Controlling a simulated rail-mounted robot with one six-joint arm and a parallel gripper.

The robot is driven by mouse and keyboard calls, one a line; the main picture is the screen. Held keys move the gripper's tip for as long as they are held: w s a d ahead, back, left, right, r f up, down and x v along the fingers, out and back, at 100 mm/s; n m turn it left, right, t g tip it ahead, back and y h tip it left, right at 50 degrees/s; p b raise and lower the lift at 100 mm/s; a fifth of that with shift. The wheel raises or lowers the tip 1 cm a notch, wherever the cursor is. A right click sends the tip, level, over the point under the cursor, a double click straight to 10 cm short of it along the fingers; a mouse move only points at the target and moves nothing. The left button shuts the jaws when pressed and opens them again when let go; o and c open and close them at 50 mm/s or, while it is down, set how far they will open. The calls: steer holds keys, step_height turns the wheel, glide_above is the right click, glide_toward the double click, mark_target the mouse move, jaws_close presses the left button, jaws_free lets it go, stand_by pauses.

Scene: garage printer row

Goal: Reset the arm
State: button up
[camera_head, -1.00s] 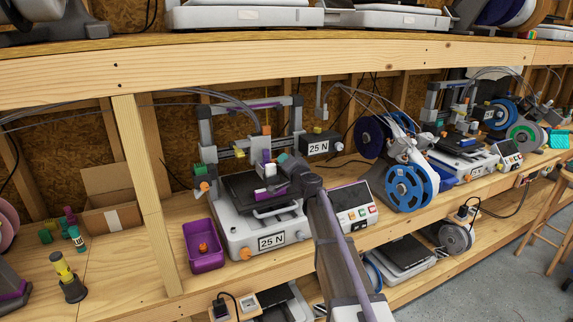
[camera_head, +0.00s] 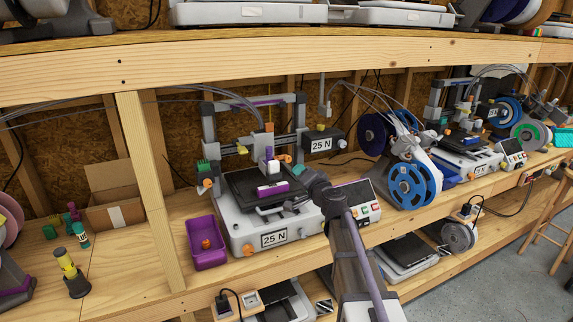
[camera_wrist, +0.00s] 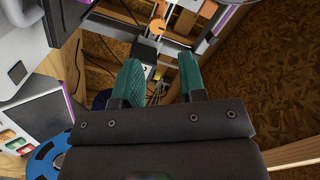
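My gripper (camera_wrist: 161,62) shows in the wrist view with two teal fingers held apart. No object shows between them. A small white and purple piece (camera_head: 273,189) lies on that printer's dark bed (camera_head: 240,188), left of my wrist.
A purple bin (camera_head: 205,255) with an orange piece stands left of the printer. The printer's control panel (camera_head: 361,205) and a blue spool (camera_head: 411,188) are right of my arm. A wooden shelf beam (camera_head: 300,62) runs above, and a post (camera_head: 148,190) stands left.

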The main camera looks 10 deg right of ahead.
steer(key=s+a+f+n+g+y, duration=0.3)
steer(key=s+a+f+n+g, duration=0.4)
steer(key=s+a+f+g, duration=0.4)
steer(key=s+d+f+n+g+h, duration=0.1)
steer(key=s+f+g+h, duration=0.2)
steer(key=s, duration=0.7)
steer(key=s+d+f+g+h, duration=0.2)
steer(key=s+f+g+h, duration=0.1)
steer(key=s, duration=0.8)
steer(key=shift+s+n+g+h, duration=0.3)
steer(key=shift+n+h, duration=0.1)
steer(key=shift+h, duration=0.1)
steer(key=shift+w, duration=0.1)
